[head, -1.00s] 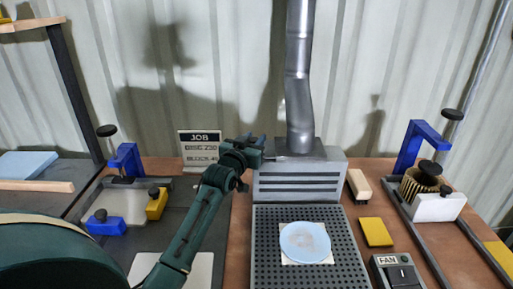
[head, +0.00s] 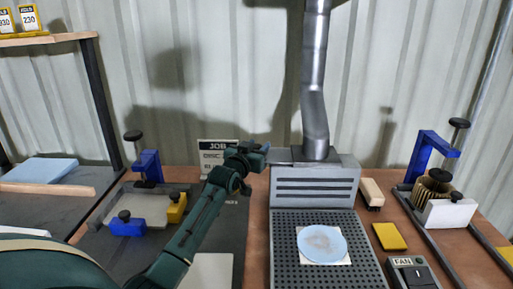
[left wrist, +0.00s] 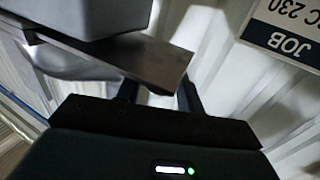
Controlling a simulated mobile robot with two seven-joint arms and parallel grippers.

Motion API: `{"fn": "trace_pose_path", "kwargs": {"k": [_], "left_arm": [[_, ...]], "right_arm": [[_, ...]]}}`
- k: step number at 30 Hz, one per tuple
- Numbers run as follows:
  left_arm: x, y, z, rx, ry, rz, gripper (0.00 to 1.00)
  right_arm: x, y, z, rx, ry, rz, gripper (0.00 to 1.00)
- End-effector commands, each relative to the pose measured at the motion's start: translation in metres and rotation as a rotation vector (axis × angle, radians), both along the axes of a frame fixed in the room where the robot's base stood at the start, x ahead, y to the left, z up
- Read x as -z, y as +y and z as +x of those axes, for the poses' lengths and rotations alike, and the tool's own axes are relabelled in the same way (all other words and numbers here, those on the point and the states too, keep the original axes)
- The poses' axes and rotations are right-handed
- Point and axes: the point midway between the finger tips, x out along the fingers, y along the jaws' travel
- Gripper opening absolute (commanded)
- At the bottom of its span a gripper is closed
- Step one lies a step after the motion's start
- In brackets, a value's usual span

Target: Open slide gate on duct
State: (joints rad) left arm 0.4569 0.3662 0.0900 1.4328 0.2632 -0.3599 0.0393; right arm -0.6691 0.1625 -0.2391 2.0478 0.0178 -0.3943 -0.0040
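The metal duct (head: 316,80) rises from the grey vented box (head: 315,186) at the back of the bench. In the left wrist view a flat metal plate (left wrist: 150,62), which looks like the slide gate, sticks out from under a grey block. My left gripper (head: 264,153) is just left of the duct's base, by the box's top left corner. In the left wrist view its fingers (left wrist: 158,92) look apart, near the plate's free end. Whether they touch the plate is not clear. My right gripper is in neither view.
A JOB sign (head: 217,147) stands behind my left arm. A perforated table (head: 290,250) holds a blue disc (head: 322,243). A FAN switch box (head: 411,272), yellow block (head: 389,236) and brush (head: 371,192) lie to the right. A blue clamp (head: 432,150) stands farther right.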

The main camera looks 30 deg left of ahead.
Motion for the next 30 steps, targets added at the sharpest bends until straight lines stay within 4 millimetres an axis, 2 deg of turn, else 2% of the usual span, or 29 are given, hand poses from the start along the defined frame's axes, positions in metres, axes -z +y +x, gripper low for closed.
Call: {"fn": "trace_pose_path", "kwargs": {"k": [5,12,16,20,30], "left_arm": [[-0.001,0.000,0.000,-0.001,-0.002,0.001,0.51],[-0.001,0.000,-0.001,-0.001,-0.003,0.001,0.51],[0.000,-0.001,-0.009,0.000,-0.002,0.002,0.51],[0.000,-0.004,-0.028,-0.001,-0.002,0.003,0.51],[0.001,-0.015,-0.096,0.000,-0.001,0.002,0.51]], "right_arm": [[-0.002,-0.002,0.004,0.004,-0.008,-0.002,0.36],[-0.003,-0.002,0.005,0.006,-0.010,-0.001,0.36],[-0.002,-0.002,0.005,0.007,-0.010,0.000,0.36],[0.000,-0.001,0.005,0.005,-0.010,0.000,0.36],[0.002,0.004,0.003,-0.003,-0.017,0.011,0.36]]}}
